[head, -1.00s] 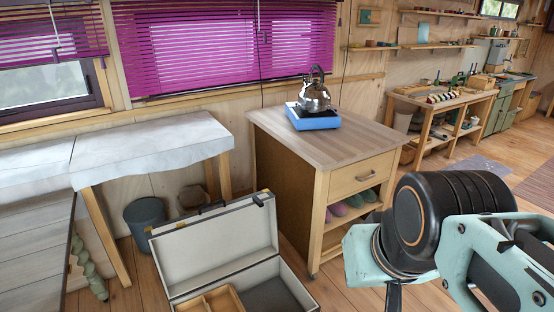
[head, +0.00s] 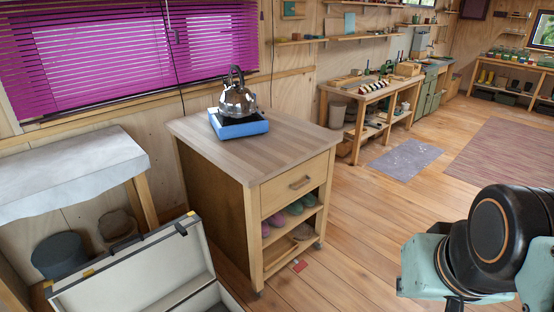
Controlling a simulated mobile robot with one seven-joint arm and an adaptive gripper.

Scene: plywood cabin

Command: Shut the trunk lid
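The trunk's lid (head: 145,277) stands open at the bottom left of the head view, tilted up with its pale inner face showing and dark edges with yellowish corners. Only a small part of the trunk's body (head: 212,301) shows; the rest is cut off by the lower edge. My arm (head: 490,240) shows at the right, well apart from the trunk. My gripper is outside the picture.
A wooden cabinet (head: 235,150) stands close to the right of the trunk, with a kettle (head: 238,98) on a blue burner (head: 238,125). A cloth-covered table (head: 70,175) and a grey bucket (head: 60,255) are at left. Open floor (head: 370,230) lies to the right.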

